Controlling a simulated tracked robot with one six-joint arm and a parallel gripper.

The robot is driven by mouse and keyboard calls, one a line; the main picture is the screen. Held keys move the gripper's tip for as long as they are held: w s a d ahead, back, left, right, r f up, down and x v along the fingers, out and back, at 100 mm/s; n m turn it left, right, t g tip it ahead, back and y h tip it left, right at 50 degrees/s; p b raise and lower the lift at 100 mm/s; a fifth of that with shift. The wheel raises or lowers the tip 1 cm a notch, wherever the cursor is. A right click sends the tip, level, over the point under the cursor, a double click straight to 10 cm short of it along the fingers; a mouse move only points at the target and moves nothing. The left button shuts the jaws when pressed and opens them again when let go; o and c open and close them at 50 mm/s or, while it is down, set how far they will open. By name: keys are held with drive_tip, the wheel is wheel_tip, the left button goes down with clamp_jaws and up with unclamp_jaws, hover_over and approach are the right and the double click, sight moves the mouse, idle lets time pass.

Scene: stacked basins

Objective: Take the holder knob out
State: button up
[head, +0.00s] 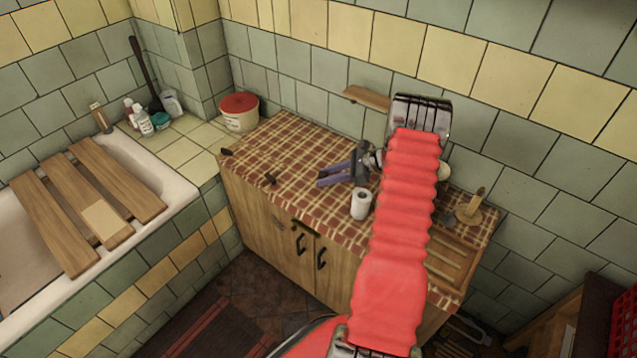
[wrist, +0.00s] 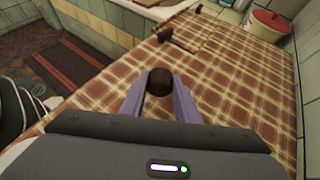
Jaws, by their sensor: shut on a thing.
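My gripper (head: 325,176) reaches over the checkered counter in the head view, its purple fingers pointing left. In the wrist view my gripper (wrist: 159,95) is shut on a dark brown rounded knob (wrist: 159,82), held between the two fingertips. In the head view the held knob cannot be made out. Whether the held knob touches the counter below it is hard to tell.
A white roll (head: 361,204) stands below my gripper. A plank-covered bathtub (head: 180,190) is left.

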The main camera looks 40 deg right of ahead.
drive_tip(key=shift+f, duration=0.3)
drive_tip(key=shift+f, duration=1.05)
idle(0.3)
drive_tip(key=o, duration=1.2)
drive_tip(key=shift+s+d, duration=0.1)
drive_tip(key=v, duration=1.3)
drive_tip(key=shift+s+d+r, duration=0.1)
drive_tip(key=shift+s+r, duration=0.05)
drive_tip(key=shift+s, duration=0.05)
